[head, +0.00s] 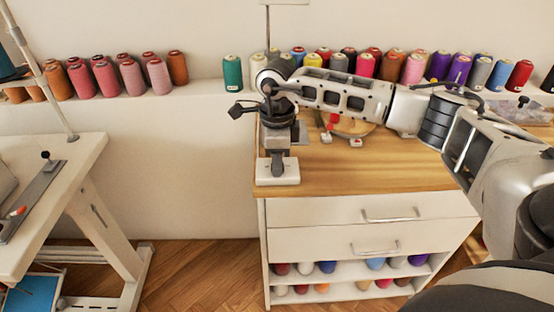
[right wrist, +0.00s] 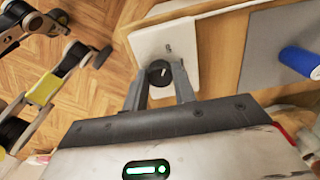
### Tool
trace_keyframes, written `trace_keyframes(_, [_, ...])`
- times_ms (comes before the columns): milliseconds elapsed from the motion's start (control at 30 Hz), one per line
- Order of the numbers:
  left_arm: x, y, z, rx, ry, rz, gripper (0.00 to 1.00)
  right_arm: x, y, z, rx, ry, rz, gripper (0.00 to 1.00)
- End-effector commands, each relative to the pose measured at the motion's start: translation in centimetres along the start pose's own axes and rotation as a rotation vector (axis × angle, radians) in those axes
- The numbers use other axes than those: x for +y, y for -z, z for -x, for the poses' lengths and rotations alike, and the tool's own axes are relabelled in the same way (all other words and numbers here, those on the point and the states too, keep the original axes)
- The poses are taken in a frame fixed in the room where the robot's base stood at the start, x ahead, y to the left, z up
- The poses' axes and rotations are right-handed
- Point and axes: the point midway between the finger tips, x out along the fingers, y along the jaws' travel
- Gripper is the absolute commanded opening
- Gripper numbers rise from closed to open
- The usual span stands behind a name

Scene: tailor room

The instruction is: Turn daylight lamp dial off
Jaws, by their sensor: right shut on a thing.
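The daylight lamp's white base (head: 277,178) stands at the left front corner of the wooden cabinet top in the head view. Its thin pole (head: 267,30) rises behind my right arm, and its head is cut off at the top edge. In the right wrist view the black round dial (right wrist: 160,73) with a small light mark sits on the white base (right wrist: 150,40). My right gripper (right wrist: 160,84) points down at the base, its two fingers on either side of the dial and shut on it. In the head view the right gripper (head: 277,160) hides the dial.
Thread spools (head: 364,66) line the wall ledge. The wooden top (head: 400,170) is clear at its front; a round item with small red parts (head: 340,132) lies behind. In the wrist view a blue spool (right wrist: 298,62) lies on a grey mat (right wrist: 262,65). A white table (head: 60,180) stands left.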

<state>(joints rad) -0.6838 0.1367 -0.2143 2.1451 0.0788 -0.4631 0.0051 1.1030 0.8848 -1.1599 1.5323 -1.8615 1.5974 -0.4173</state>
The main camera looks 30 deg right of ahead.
Motion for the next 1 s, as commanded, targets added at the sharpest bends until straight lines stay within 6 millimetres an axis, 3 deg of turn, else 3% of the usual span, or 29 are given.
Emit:
trace_keyframes(233, [0.0, 0.0, 0.0, 0.000, 0.000, -0.001, 0.36, -0.2, -0.1, 0.3, -0.007, 0.006, -0.003, 0.04])
trace_keyframes(267, [0.0, 0.0, 0.0, 0.000, 0.000, -0.001, 0.36, -0.2, -0.1, 0.3, -0.007, 0.006, -0.003, 0.35])
trace_keyframes(300, [0.0, 0.0, 0.0, 0.000, 0.001, -0.001, 0.36, -0.2, -0.1, 0.3, -0.006, 0.006, -0.003, 0.46])
trace_keyframes(333, [0.0, 0.0, 0.1, 0.001, 0.000, -0.002, 0.36, -0.1, -0.1, 0.3, -0.006, 0.005, -0.003, 0.49])
trace_keyframes(600, [0.0, 0.0, 0.0, 0.001, 0.000, -0.003, 0.36, -0.1, 0.0, 0.2, -0.003, 0.002, -0.002, 0.49])
trace_keyframes(733, [0.0, 0.0, 0.0, 0.001, 0.000, -0.003, 0.36, -0.1, 0.0, 1.0, -0.002, 0.003, -0.003, 0.49])
trace_keyframes(1000, [0.0, -0.2, -0.1, 0.001, -0.001, -0.001, 0.36, -0.1, -0.1, 6.8, -0.007, 0.007, -0.002, 0.49])
